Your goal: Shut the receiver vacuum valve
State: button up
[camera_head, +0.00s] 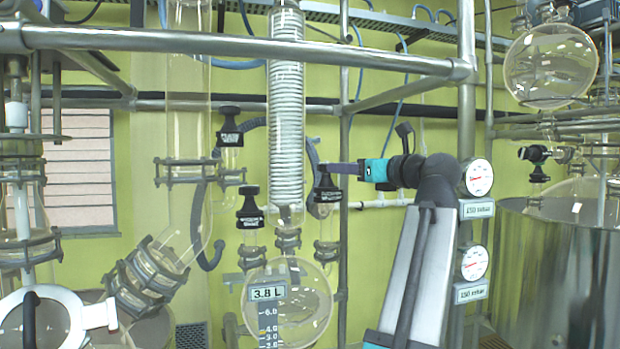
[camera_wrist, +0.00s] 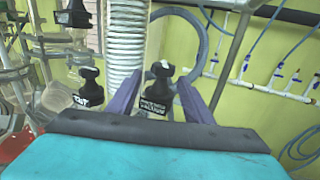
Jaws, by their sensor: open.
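A black-capped valve (camera_head: 327,188) with a small white label stands on a glass tube right of the coil condenser. In the wrist view this valve (camera_wrist: 157,92) shows between my fingers; its label seems to include the word "vacuum", so I take it as the receiver vacuum valve. My gripper (camera_head: 324,168) reaches it from the right at the height of its knob. In the wrist view my gripper (camera_wrist: 160,84) is open, with one purple finger on each side of the black knob. I cannot tell whether either finger touches it.
Two similar black valves stand close by to the left, one lower (camera_head: 250,207) and one higher (camera_head: 229,127). The glass condenser (camera_head: 286,110) is just left of the gripper. A round receiver flask (camera_head: 305,305) hangs below. Metal pipes (camera_head: 230,45) cross above.

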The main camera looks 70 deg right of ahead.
aim_at(319, 166)
jog(key=shift+s+d, duration=0.2)
jog(key=shift+s, duration=0.1)
jog(key=shift+w+d, duration=0.1)
jog(key=p+x, duration=0.3)
jog(key=x, duration=1)
jog(key=shift+w, duration=0.25)
jog(key=shift+d, duration=0.15)
jog(key=c, duration=0.7)
jog(key=shift+a+f, duration=0.1)
jog(key=shift+a, duration=0.3)
jog(key=shift+c, duration=0.4)
jog(key=shift+s+d, duration=0.2)
jog(key=shift+d, duration=0.1)
jog(key=shift+o, duration=0.2)
jog(key=shift+a, duration=0.1)
jog(key=shift+w+r+p, duration=0.1)
jog(key=shift+r+p, duration=0.15)
jog(key=shift+p, duration=0.25)
jog(key=shift+c, duration=0.2)
